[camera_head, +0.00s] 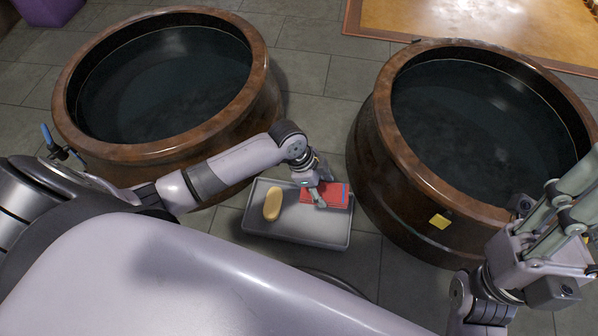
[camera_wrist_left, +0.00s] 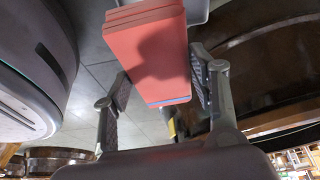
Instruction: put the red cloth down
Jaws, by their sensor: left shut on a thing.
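The red cloth (camera_head: 338,190) is a folded, layered block with a thin blue edge. In the head view it is at the right end of a grey tray (camera_head: 300,236). My left gripper (camera_head: 318,194) is shut on it. In the left wrist view the cloth (camera_wrist_left: 150,55) sits between the two fingers of the left gripper (camera_wrist_left: 161,80). I cannot tell whether the cloth touches the tray floor. My right gripper (camera_head: 572,195) is at the right edge of the head view, its fingers pointing up and right, away from the cloth; its opening is unclear.
A yellow oblong block (camera_head: 273,204) lies in the tray's left part. Large round brown tubs of dark water stand at left (camera_head: 160,152) and right (camera_head: 400,175), close beside the tray. A small yellow square (camera_head: 440,221) is on the right tub's side. Grey floor tiles show between the tubs.

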